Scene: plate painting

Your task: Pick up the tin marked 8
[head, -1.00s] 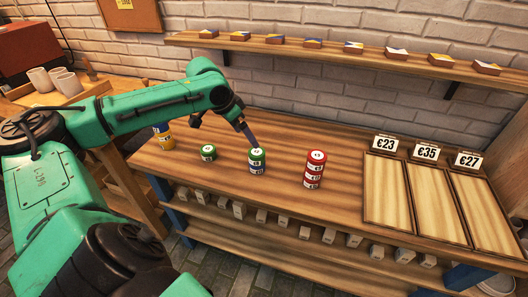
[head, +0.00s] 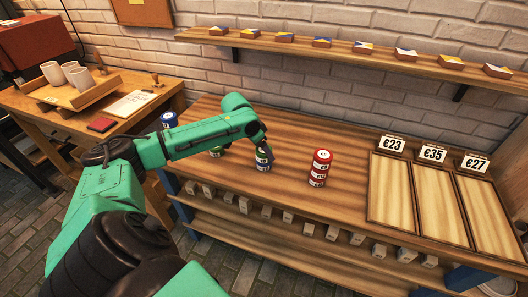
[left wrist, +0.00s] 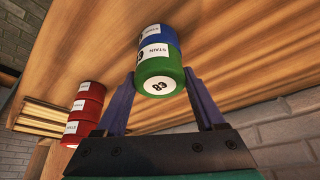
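A green tin (left wrist: 160,74) whose white top reads 8 sits on a blue tin (left wrist: 156,42) in the left wrist view. This two-tin stack stands on the workbench (head: 357,150); its green tin (head: 262,154) is partly hidden by my left gripper in the head view. My left gripper (left wrist: 161,76) is open, with a finger on each side of the green tin. I cannot tell whether the fingers touch it. My right gripper is not in view.
A stack of red tins (head: 319,168) stands to the right. Another green tin (head: 216,152) and a blue-topped tin (head: 169,119) are partly behind my left arm. Empty wooden trays (head: 405,200) with price signs (head: 433,154) are at the right. A shelf (head: 350,57) runs above.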

